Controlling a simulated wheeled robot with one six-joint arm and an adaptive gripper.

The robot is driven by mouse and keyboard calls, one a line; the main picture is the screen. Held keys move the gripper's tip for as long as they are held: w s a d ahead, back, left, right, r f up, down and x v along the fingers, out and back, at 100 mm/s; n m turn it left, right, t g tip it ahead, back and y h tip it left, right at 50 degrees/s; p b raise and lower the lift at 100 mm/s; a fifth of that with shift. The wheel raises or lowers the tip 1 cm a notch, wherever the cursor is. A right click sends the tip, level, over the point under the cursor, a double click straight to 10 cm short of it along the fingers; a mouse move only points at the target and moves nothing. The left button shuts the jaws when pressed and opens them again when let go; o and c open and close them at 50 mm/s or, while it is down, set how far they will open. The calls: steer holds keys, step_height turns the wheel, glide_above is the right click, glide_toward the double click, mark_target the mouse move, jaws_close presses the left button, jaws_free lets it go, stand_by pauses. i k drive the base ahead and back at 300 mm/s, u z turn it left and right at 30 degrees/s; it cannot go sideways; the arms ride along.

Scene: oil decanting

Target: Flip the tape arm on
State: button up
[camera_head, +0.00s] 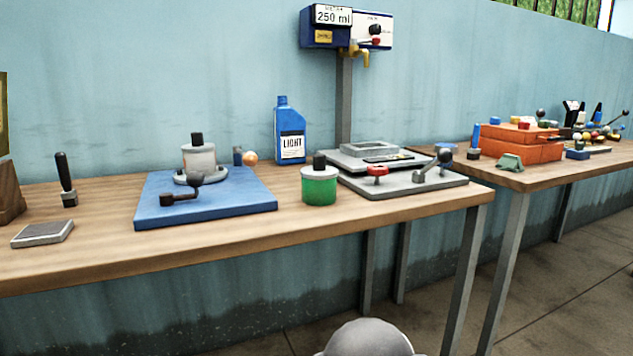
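No part is clearly labelled as the tape arm, and I cannot tell which lever it is. A dark lever with a round knob (182,194) sits at the front of the blue base plate (250,205), lying low. A grey lever with a black ball knob (432,166) stands tilted up to the right on the grey base plate (400,185). A red-topped knob (377,172) is left of that lever. My gripper is not in view.
A white canister (199,160) stands on the blue plate. A green jar (319,185) stands between the plates, with a blue LIGHT bottle (291,140) behind. A 250 ml dispenser (333,28) is on a post. A second table (540,178) holds orange boxes (520,150).

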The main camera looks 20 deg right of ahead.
mark_target(251, 160)
steer(key=z, duration=1.85)
steer(key=k, duration=0.75)
steer(key=u, duration=1.8)
